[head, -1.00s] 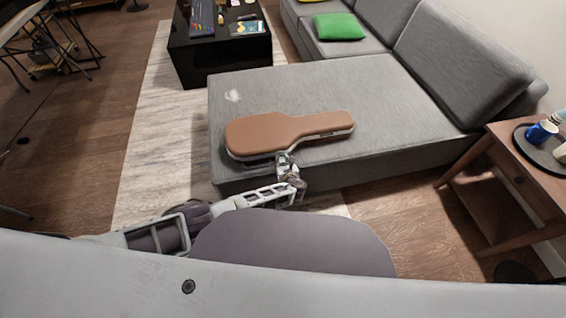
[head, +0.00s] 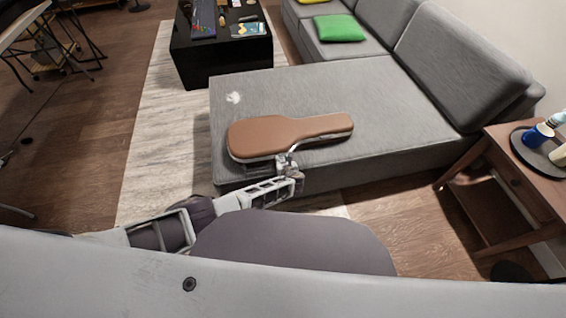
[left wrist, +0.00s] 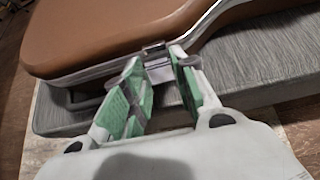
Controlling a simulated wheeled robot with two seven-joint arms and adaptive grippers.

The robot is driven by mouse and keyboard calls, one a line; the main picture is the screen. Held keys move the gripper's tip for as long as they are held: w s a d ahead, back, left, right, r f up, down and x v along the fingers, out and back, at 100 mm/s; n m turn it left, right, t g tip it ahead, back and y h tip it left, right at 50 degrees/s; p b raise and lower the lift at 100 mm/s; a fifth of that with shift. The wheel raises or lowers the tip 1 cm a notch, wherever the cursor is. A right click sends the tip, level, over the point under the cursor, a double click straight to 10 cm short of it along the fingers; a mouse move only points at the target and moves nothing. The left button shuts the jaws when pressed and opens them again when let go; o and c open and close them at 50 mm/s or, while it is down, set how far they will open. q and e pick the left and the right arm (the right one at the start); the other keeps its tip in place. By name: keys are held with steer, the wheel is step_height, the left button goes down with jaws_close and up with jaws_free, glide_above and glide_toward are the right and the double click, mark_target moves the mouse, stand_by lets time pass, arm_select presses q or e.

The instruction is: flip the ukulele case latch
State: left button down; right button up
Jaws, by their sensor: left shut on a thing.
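The brown ukulele case (head: 280,134) lies closed on the grey sofa's chaise, with its wide body to the left and its neck to the right. In the left wrist view the case (left wrist: 110,28) fills the upper left, with a pale rim along its edge. A small metal latch (left wrist: 153,47) sits on that rim at the waist. My left gripper (head: 284,160) is at the near side of the case. In the wrist view its green-padded fingers (left wrist: 162,60) are shut on the latch, partly hiding it. My right gripper is not in view.
The grey sofa chaise (head: 385,100) is mostly clear around the case. A wooden side table (head: 515,160) with a tray and a blue mug (head: 538,135) stands at the right. A black table (head: 222,58) with small items stands at the back.

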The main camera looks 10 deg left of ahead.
arm_select(q)
steer(key=c, duration=1.1)
jaws_free()
steer(key=shift+s+r, duration=0.15)
steer(key=shift+s, duration=0.1)
steer(key=shift+v, duration=5.75)
steer(key=shift+d, duration=0.1)
